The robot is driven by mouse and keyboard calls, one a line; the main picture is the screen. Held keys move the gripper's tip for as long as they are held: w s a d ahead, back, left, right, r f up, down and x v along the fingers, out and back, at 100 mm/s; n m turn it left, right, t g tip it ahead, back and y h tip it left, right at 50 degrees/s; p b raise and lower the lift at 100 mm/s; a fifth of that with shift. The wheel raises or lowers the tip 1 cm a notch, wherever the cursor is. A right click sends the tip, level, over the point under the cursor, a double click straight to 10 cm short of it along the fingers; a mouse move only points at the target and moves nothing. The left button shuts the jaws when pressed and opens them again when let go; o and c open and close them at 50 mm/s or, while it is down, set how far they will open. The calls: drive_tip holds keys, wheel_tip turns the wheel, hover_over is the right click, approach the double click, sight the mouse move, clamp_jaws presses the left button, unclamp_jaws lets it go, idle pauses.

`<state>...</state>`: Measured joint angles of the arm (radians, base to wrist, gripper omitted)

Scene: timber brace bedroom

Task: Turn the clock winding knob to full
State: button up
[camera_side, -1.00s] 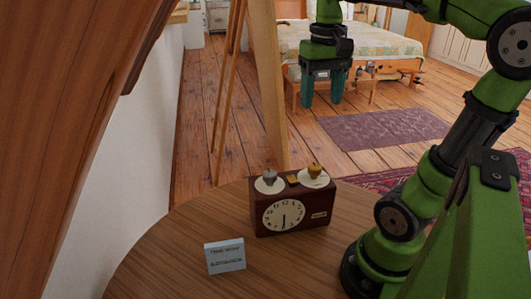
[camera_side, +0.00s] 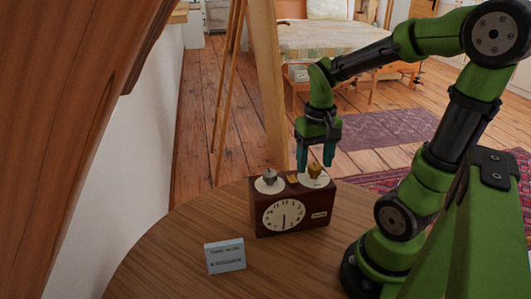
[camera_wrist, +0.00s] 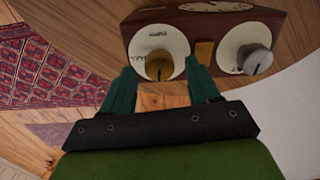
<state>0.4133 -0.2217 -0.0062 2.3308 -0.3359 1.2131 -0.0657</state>
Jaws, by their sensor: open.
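A dark wooden clock (camera_side: 290,212) with a white dial on its front stands upright on the table. Two knobs stand on round white plates on its top: a grey knob (camera_side: 270,176) at left and a brass knob (camera_side: 314,170) at right. Which one is the winding knob I cannot tell. My gripper (camera_side: 315,170) points down, open, at the brass knob. In the wrist view the brass knob (camera_wrist: 159,65) shows between and just beyond the green fingertips (camera_wrist: 161,68), with no clear contact. The grey knob (camera_wrist: 255,58) is outside the fingers.
A small brass-coloured block (camera_side: 292,179) sits between the knobs. A pale sign card (camera_side: 225,256) with unreadable text stands on the round wooden table (camera_side: 180,240), front left of the clock. An easel-like wooden frame (camera_side: 265,90) rises behind the clock.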

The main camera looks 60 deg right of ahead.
drive_tip(key=shift+f, duration=0.3)
drive_tip(key=c, duration=1)
drive_tip(key=shift+c, duration=0.2)
